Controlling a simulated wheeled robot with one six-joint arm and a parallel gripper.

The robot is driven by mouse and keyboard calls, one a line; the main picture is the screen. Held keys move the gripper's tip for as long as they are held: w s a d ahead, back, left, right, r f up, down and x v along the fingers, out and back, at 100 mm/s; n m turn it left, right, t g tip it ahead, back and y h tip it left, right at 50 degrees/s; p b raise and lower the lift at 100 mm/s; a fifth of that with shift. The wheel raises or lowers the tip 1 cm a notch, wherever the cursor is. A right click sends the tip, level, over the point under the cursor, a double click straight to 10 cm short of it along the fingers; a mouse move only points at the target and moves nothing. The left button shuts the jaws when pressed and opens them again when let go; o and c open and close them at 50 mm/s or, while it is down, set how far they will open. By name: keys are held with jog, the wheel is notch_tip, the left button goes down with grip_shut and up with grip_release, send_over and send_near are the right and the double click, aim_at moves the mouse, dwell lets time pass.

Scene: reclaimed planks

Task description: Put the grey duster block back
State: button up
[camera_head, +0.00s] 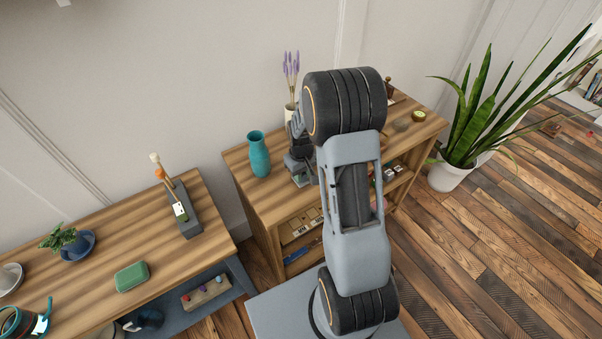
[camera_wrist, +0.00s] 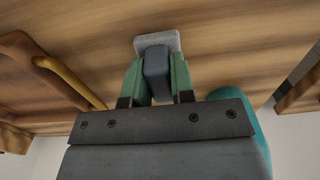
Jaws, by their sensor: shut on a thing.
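My gripper (camera_wrist: 155,78) is shut on the grey duster block, its green fingers on either side. The duster block shows in the wrist view as a dark blue-grey body (camera_wrist: 156,72) with a paler grey pad (camera_wrist: 172,40) at its far end. Wood-grain surface lies behind the pad; I cannot tell whether the pad touches it. In the head view my gripper (camera_head: 300,160) is over the top of the wooden shelf unit (camera_head: 250,186), just right of the teal vase (camera_head: 260,155). My arm hides much of the unit there.
A lavender pot (camera_head: 290,108) stands behind my gripper. A small green round item (camera_head: 418,116) lies at the unit's right end. A brown curved object (camera_wrist: 62,75) is left in the wrist view. A potted plant (camera_head: 448,176) stands on the floor; a bench (camera_head: 85,282) is left.

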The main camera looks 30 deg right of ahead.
jog(key=shift+f, duration=0.15)
jog(key=o, duration=0.9)
notch_tip(320, 180, up, 11)
jog(key=s+a+r+t, duration=0.1)
jog(key=s+a+r, duration=0.1)
jog(key=s, duration=0.3)
jog(key=s+a+r+m+t, duration=0.1)
jog(key=s+a+r, duration=0.2)
jog(key=s+a, duration=0.1)
jog(key=s+a+r+t, duration=0.1)
jog(key=s+a+r, duration=0.2)
jog(key=s, duration=0.4)
jog(key=shift+a+r, duration=0.15)
jog(key=shift+a, duration=0.25)
jog(key=shift+w, duration=0.1)
